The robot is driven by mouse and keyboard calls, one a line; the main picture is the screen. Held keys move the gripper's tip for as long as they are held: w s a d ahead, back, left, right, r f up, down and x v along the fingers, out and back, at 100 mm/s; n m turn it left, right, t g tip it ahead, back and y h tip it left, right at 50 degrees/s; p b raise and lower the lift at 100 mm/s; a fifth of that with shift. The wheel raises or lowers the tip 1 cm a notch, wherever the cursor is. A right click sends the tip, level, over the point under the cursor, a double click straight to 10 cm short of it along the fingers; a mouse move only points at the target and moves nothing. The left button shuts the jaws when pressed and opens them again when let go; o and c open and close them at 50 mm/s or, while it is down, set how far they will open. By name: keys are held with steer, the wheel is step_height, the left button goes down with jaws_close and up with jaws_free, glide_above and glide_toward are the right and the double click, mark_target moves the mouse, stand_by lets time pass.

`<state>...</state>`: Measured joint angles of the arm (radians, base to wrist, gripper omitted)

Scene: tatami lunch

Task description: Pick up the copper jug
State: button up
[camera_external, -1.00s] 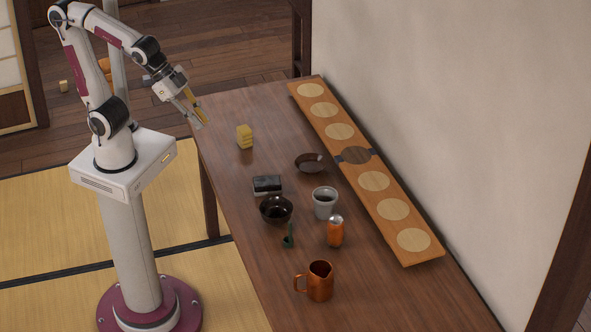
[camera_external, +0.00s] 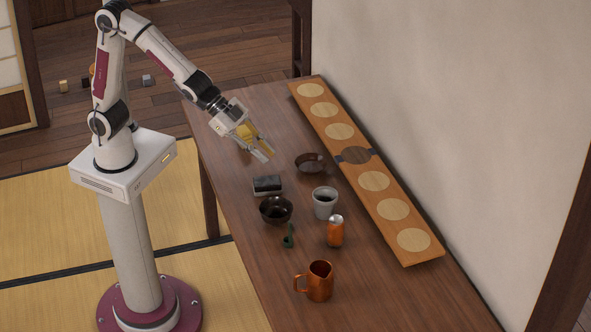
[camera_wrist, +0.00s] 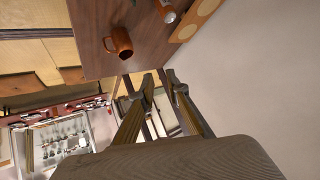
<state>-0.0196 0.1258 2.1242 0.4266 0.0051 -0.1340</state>
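The copper jug (camera_external: 319,281) stands upright near the front end of the wooden table, its handle pointing left. It also shows at the top of the wrist view (camera_wrist: 123,41). My gripper (camera_external: 265,151) is above the far part of the table, well behind the jug and apart from it. Its two fingers (camera_wrist: 160,76) are spread with nothing seen between them.
An orange can (camera_external: 335,231), a grey cup with dark contents (camera_external: 324,204), a black bowl (camera_external: 276,210), a small green item (camera_external: 288,238), a dark box (camera_external: 267,185) and a brown dish (camera_external: 308,163) stand behind the jug. A long board (camera_external: 404,234) lies along the wall.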

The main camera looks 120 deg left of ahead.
steer(key=w+d+f+m+h, duration=0.1)
steer(key=w+d+f+h, duration=0.15)
steer(key=w+f, duration=0.4)
steer(key=w+d+f+m+t+h, duration=0.1)
steer(key=w+d+f+h, duration=0.1)
steer(key=w+d+f, duration=0.3)
steer(key=w+d+f+m+h, duration=0.1)
steer(key=w+d+f+m, duration=0.1)
steer(key=f, duration=0.5)
steer(key=h, duration=0.3)
glide_toward(295, 284)
steer(key=shift+w+d+f+m, duration=0.2)
steer(key=shift+w+d+f, duration=0.1)
steer(key=shift+w, duration=0.15)
steer(key=shift+w+d+f+m, duration=0.2)
steer(key=shift+w+d+f, duration=0.1)
steer(key=shift+w, duration=0.1)
steer(key=shift+r, duration=0.1)
steer(key=shift+w+d+f+g, duration=0.15)
steer(key=shift+w+d+f, duration=0.15)
steer(key=shift+w, duration=0.2)
steer(key=shift+w+d+f+g, duration=0.15)
steer(key=shift+w+d+f, duration=0.1)
steer(key=shift+w+d, duration=0.2)
steer(key=shift+w+f, duration=0.1)
steer(key=shift+x, duration=2.45)
